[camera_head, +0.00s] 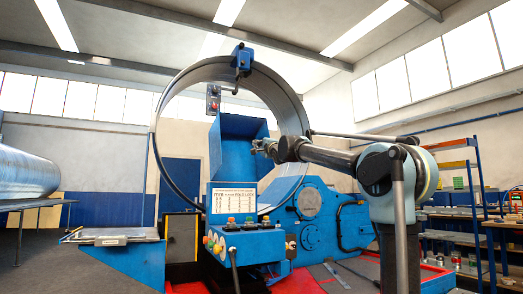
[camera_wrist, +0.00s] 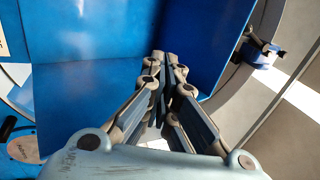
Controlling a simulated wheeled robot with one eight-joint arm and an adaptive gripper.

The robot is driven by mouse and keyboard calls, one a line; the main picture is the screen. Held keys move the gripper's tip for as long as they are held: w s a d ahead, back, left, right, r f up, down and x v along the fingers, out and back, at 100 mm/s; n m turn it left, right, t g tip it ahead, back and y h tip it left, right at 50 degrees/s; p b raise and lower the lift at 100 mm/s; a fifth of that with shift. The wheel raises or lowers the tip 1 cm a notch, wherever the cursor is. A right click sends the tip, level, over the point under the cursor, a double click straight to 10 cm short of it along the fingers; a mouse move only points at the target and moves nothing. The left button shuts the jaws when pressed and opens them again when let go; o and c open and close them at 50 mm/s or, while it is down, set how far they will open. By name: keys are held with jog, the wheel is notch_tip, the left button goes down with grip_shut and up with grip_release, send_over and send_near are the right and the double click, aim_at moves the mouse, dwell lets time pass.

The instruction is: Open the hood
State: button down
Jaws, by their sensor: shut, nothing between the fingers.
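The blue hood (camera_head: 228,155) stands above the control panel, in front of the large metal ring. It looks like an angled box with an open-looking dark inner side. My gripper (camera_head: 262,146) is at the hood's right side in the head view. In the wrist view the blue panels of the hood (camera_wrist: 90,70) fill the left and middle. My gripper's fingers (camera_wrist: 168,58) are together with nothing between them and point at the inner corner of the panels. I cannot tell whether the fingertips touch the hood.
The large ring (camera_head: 170,95) surrounds the hood area. A control panel (camera_head: 245,243) with buttons and a label plate (camera_head: 233,201) stand below it. A blue machine body (camera_head: 318,215) is behind to the right. Shelves (camera_head: 460,200) stand at the far right.

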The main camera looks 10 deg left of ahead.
jog(key=x, duration=0.8)
dwell(0.4)
